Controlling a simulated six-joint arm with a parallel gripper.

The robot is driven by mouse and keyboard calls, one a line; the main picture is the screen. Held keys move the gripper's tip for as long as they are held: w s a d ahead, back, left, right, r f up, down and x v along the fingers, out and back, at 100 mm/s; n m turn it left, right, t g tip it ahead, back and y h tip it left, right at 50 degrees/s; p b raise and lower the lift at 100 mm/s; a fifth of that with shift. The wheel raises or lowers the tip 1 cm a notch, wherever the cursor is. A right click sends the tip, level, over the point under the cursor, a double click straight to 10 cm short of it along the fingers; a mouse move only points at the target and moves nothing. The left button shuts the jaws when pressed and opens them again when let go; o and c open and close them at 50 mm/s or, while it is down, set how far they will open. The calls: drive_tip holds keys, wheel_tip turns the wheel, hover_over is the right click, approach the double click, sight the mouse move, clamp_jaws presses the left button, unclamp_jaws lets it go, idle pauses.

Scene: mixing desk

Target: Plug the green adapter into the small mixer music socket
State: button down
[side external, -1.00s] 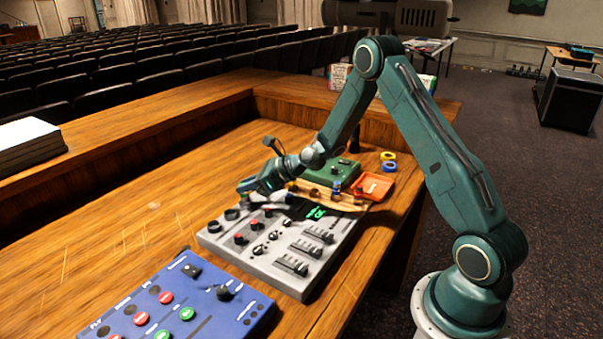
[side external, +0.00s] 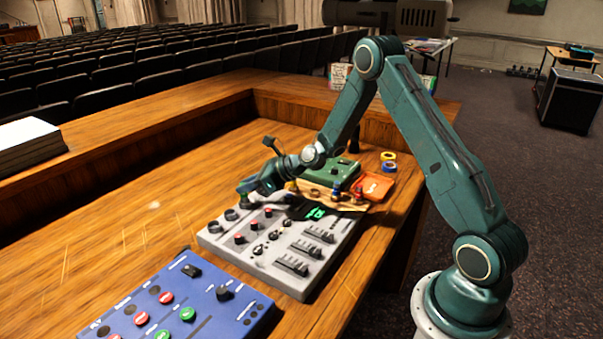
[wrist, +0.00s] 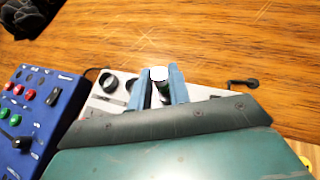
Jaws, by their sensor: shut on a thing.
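My gripper (wrist: 161,88) is shut on a small piece with a pale top and a dark green body, which looks like the green adapter (wrist: 162,91). In the side view my gripper (side external: 246,198) is over the far-left corner of the grey mixer (side external: 232,240), close above its round dark fittings (side external: 231,215). The adapter is too small to make out there. The mixer's pale panel (wrist: 98,103) also shows left of the fingers in the wrist view, with a round black fitting (wrist: 108,82). I cannot tell which fitting is the music socket, or whether the adapter touches the mixer.
A blue panel with coloured buttons (side external: 205,303) lies in front. Behind the mixer are a green box (side external: 331,173), a wooden tray (side external: 349,206) with small parts, an orange tray (side external: 376,185) and tape rolls (side external: 388,158). The desk to the left (side external: 120,215) is clear.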

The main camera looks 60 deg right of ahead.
drive_tip(key=shift+f, duration=0.6)
idle(0.3)
drive_tip(key=c, duration=1.6)
unclamp_jaws()
drive_tip(key=shift+s, duration=0.1)
drive_tip(key=shift+v, duration=5.4)
